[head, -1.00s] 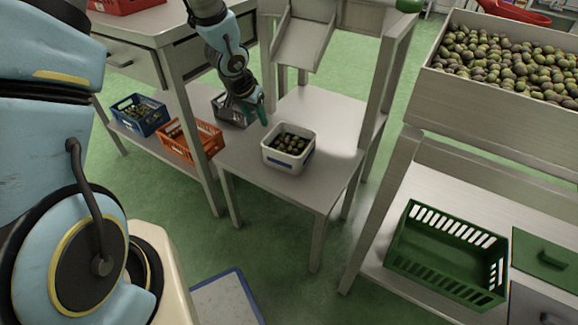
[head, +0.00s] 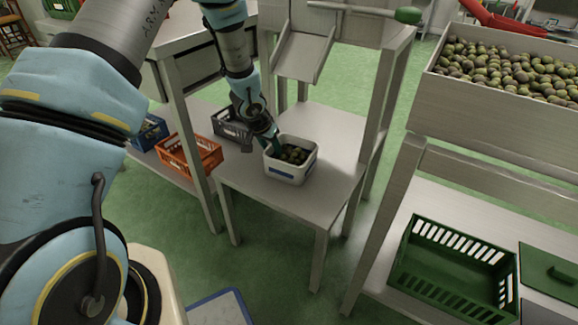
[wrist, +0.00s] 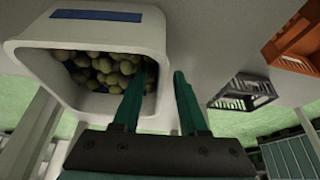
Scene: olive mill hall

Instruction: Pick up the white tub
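The white tub (head: 290,172) stands upright on the low metal table, with dark and green olives inside and a blue label on its front. It also shows in the wrist view (wrist: 100,30), filling the upper left. My gripper (head: 272,143) is at the tub's left rim. In the wrist view, my gripper (wrist: 160,88) has its two green fingers apart, with one over the tub's opening and the other outside its wall. The tub's wall lies between them. I cannot see either finger pressing on the wall.
A grey crate (head: 232,130), an orange crate (head: 190,158) and a blue crate (head: 150,135) stand left of the tub. A metal chute (head: 302,52) hangs behind it. A green crate (head: 450,268) and a bin of olives (head: 480,108) are at right. The table (head: 325,120) is bare behind the tub.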

